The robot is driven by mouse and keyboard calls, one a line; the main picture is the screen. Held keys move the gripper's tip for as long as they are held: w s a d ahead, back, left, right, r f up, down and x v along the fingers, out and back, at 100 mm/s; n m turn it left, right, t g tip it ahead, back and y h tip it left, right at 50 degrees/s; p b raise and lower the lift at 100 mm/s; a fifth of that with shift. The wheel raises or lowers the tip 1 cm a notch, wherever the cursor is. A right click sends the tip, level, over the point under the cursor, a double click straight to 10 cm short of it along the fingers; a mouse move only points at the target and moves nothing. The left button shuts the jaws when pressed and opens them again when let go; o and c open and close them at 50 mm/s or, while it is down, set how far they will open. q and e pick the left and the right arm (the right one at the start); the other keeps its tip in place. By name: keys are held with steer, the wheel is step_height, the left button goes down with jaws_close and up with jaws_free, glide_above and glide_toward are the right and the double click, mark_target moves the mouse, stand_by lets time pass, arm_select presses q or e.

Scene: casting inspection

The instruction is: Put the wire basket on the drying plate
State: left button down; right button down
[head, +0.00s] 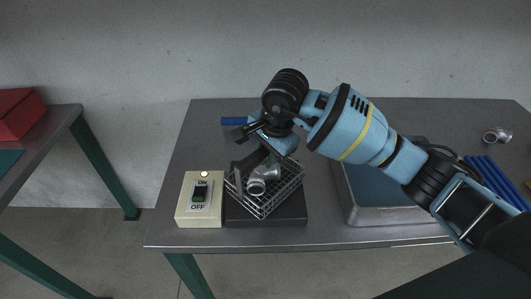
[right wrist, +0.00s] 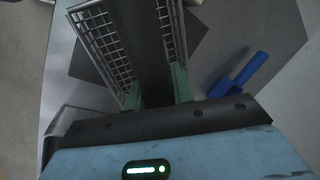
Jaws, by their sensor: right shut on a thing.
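The wire basket (head: 283,190) is a small metal mesh basket with a grey metal casting (head: 257,186) inside. It is over the dark, flat drying plate (head: 292,217), turned at an angle to it; I cannot tell whether it touches. My right gripper (head: 250,160) comes down from above and is shut on the basket's upright handle. In the right wrist view the fingers (right wrist: 157,92) close on a dark handle strip, with the mesh of the basket (right wrist: 100,35) on both sides and the plate (right wrist: 88,68) beneath. My left gripper is not in view.
A cream switch box (head: 200,212) marked ON and OFF stands left of the plate. A grey metal tub (head: 352,207) is to the right. A blue object (head: 234,121) lies behind. Another casting (head: 497,135) and blue rods (head: 490,175) are far right.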

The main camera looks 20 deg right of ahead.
stand_by(0.3)
steer(key=c, duration=1.2)
jaws_free()
steer(key=shift+r, duration=0.35)
steer(key=v, duration=1.1)
steer(key=shift+s+d+r, duration=0.1)
steer(key=shift+s+r, duration=0.05)
steer(key=shift+r, duration=0.1)
